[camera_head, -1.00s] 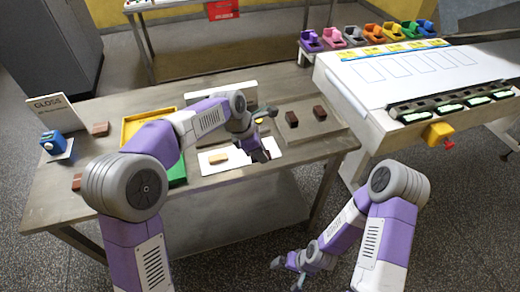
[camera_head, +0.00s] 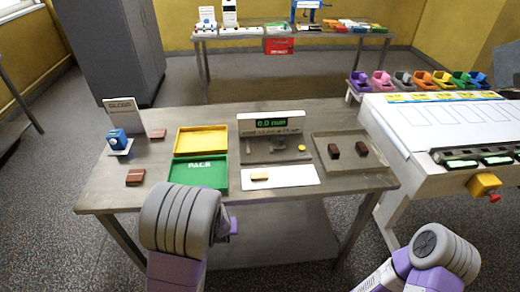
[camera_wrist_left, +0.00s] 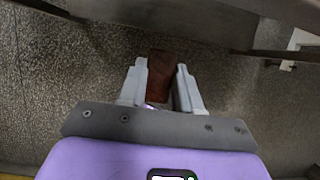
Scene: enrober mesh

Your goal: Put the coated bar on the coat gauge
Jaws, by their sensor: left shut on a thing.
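In the left wrist view, my left gripper (camera_wrist_left: 160,88) is shut on a brown coated bar (camera_wrist_left: 161,68), which points out between its fingers with the speckled floor behind. In the head view this gripper and bar are hidden behind my left arm, in front of the table. The coat gauge (camera_head: 270,124) stands at the back of the table, with a lit display that seems to read 0.0 mm. Its grey plate (camera_head: 262,151) holds a small yellow disc (camera_head: 302,147) and small grey parts, and no bar. My right gripper is out of view.
Two dark bars (camera_head: 333,151) (camera_head: 361,149) lie on a tray (camera_head: 350,166) right of the gauge. A tan bar (camera_head: 260,177) lies on a white mat (camera_head: 300,176).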

